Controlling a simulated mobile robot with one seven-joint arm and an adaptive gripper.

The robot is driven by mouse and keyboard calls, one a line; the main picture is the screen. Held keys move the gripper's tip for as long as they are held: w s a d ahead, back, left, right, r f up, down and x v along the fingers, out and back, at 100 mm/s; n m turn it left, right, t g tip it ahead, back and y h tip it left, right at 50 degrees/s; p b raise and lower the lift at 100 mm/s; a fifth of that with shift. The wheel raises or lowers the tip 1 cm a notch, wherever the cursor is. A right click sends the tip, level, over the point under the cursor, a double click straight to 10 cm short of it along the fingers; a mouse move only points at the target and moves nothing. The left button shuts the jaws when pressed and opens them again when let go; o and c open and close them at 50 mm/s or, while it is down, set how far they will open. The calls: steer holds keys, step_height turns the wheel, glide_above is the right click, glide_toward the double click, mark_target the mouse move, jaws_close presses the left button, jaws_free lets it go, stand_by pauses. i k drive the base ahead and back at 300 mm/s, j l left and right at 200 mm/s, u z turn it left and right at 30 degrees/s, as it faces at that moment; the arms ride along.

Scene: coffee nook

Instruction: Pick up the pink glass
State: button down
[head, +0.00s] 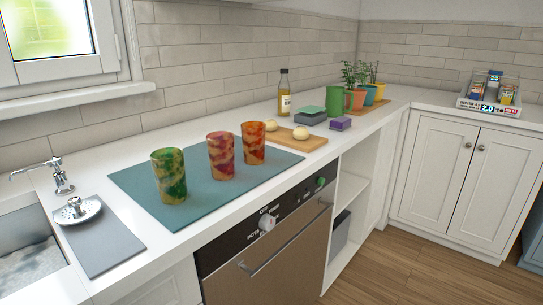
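The pink glass (221,156) stands upright on a teal mat (213,193) on the white counter in the head view. It is mottled pink and yellowish. A green and yellow mottled glass (169,176) stands to its left, apart from it. An orange-red mottled glass (254,143) stands close to its right and a little farther back. My gripper does not show in this view.
A wooden board (293,135) with pale round items lies right of the glasses. The mat's front is clear.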

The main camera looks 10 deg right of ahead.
mark_target(221, 144)
steer(key=i+l+z, duration=0.1)
steer(key=l, duration=0.35)
steer(key=i+l+z, duration=0.1)
steer(key=i+l, duration=0.2)
steer(key=i+l+z, duration=0.1)
steer(key=l, duration=0.4)
steer(key=i, duration=0.1)
